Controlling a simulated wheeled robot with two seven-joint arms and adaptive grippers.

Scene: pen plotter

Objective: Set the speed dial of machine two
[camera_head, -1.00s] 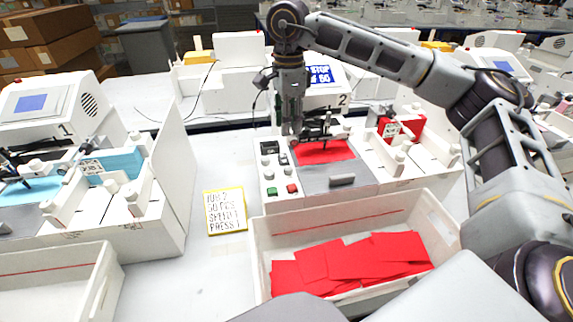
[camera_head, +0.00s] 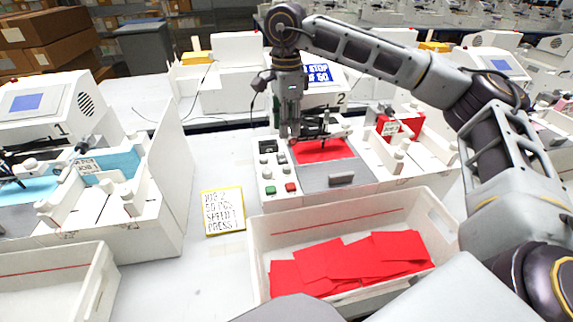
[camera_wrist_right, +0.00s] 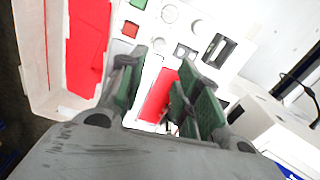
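Machine two, marked "2" (camera_head: 341,99), has a white control panel with a green button (camera_head: 271,190), a red button (camera_head: 290,188) and small pale round knobs (camera_head: 266,174). I cannot read which knob is the speed dial, nor its setting. My right gripper (camera_head: 293,138) points down over the back part of this panel. In the right wrist view its green-padded fingers (camera_wrist_right: 163,65) stand apart with nothing held between them. The knobs (camera_wrist_right: 169,14) lie beyond the fingertips there, apparently untouched. The yellow-edged job note (camera_head: 222,211) lies left of the machine; its speed value is unclear. My left gripper is not in view.
A white bin (camera_head: 440,225) with red sheets stands before machine two. A red sheet (camera_head: 322,150) lies on its bed, near the black pen carriage. The blue screen (camera_head: 318,73) shows "STOP" and "50".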

